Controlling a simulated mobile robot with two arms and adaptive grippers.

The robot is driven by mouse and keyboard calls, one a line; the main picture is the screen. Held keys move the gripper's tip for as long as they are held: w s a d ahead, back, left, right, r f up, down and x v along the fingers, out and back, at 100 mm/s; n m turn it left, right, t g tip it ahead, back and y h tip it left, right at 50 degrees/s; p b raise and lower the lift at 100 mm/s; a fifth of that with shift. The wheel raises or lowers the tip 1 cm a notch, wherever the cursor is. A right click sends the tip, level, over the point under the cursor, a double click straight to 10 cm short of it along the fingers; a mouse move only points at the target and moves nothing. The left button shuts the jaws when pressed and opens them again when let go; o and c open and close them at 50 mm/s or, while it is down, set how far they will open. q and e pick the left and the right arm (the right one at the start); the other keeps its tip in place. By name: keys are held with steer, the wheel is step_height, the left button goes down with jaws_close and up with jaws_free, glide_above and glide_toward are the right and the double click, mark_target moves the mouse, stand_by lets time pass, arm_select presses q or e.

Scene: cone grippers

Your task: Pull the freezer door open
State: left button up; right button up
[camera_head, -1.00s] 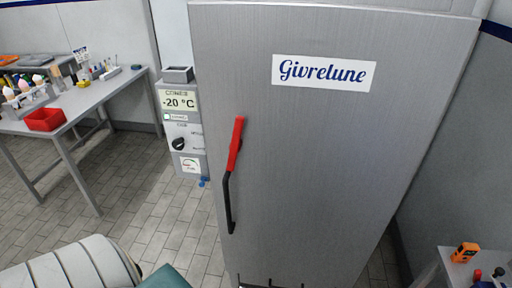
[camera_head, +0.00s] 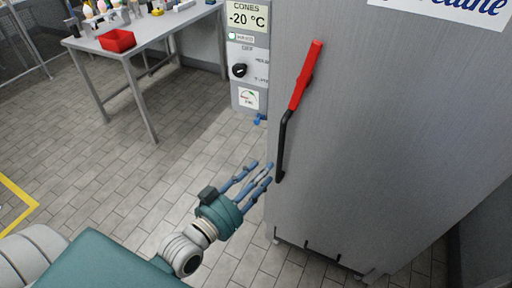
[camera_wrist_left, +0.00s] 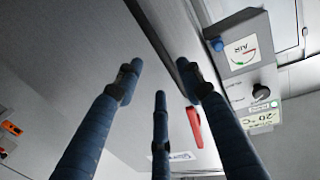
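The freezer door (camera_head: 400,130) is a tall grey brushed-metal panel and looks closed. Its handle (camera_head: 297,100) stands upright near the door's left edge, red on the upper part and black below. My left gripper (camera_head: 262,173) is just left of the handle's lower end, fingers spread, with nothing seen between them. In the left wrist view its blue fingers (camera_wrist_left: 160,95) are apart, and the red part of the handle (camera_wrist_left: 194,127) shows beyond them. The lower handle is partly hidden there, and I cannot tell whether a finger touches it. My right gripper is not in view.
A control panel (camera_head: 248,60) reading -20 °C stands left of the freezer. A grey table (camera_head: 160,48) with a red bin (camera_head: 117,40) and several small items is at the back left. The tiled floor between table and freezer is clear.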

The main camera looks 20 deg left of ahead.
mark_target(281, 149)
arm_select(q)
steer(key=x, duration=0.3)
steer(key=r+p+x, duration=0.1)
steer(key=x, duration=0.2)
steer(key=p+x, duration=0.1)
steer(key=x, duration=0.2)
steer(key=shift+w+r, duration=0.15)
steer(key=shift+r, duration=0.1)
steer(key=shift+w+d+f, duration=0.1)
steer(key=shift+w, duration=0.55)
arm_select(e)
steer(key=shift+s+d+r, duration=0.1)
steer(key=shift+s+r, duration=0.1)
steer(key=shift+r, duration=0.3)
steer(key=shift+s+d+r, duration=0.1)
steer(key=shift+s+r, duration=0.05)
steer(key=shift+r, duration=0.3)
arm_select(q)
jaws_close()
